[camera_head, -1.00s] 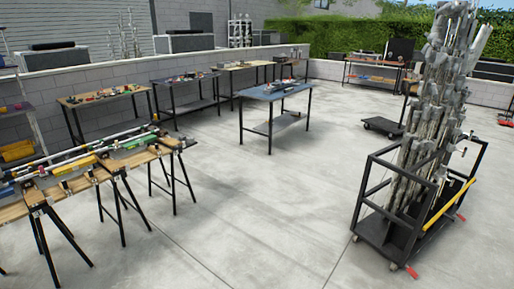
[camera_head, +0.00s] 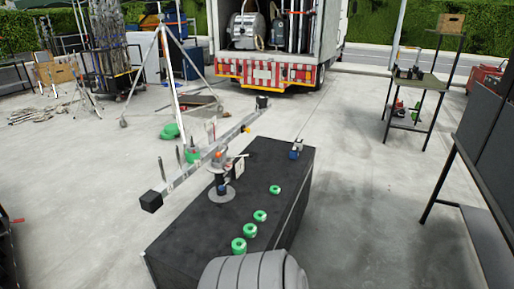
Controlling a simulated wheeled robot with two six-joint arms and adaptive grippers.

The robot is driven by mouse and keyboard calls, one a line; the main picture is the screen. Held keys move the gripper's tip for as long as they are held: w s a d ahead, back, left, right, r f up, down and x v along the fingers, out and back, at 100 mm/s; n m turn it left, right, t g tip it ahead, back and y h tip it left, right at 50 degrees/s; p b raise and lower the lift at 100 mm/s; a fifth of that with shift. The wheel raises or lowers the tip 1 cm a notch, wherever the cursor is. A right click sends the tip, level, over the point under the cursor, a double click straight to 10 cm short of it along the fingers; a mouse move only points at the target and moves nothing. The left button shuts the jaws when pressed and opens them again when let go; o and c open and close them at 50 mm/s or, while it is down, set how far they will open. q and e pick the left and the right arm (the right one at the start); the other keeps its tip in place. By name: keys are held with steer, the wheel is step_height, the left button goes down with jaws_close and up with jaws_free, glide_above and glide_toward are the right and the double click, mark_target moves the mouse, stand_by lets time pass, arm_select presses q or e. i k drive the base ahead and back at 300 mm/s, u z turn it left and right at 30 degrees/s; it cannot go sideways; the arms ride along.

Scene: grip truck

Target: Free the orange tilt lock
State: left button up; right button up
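The orange tilt lock appears to be the small orange part (camera_head: 217,156) on a grey and white head mounted above the dark case, in the head view. The head has a round grey base (camera_head: 222,194) on the case top. A long pale bar (camera_head: 190,174) with black blocks at both ends crosses at the head and slants up to the right. The dark case (camera_head: 185,240) stands low in front of me. The lock is too small to tell its setting. Neither gripper is in view.
Several green rolls (camera_head: 260,216) and a small blue item (camera_head: 295,154) lie on the case. A grey ribbed shape (camera_head: 250,272) covers its near end. A tripod stand (camera_head: 170,75) is behind, left of the open truck (camera_head: 270,72). Dark shelving stands right; floor between is clear.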

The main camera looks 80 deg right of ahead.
mark_target(224, 148)
steer(key=z, duration=0.8)
steer(key=i, duration=2.05)
steer(key=z, duration=1.75)
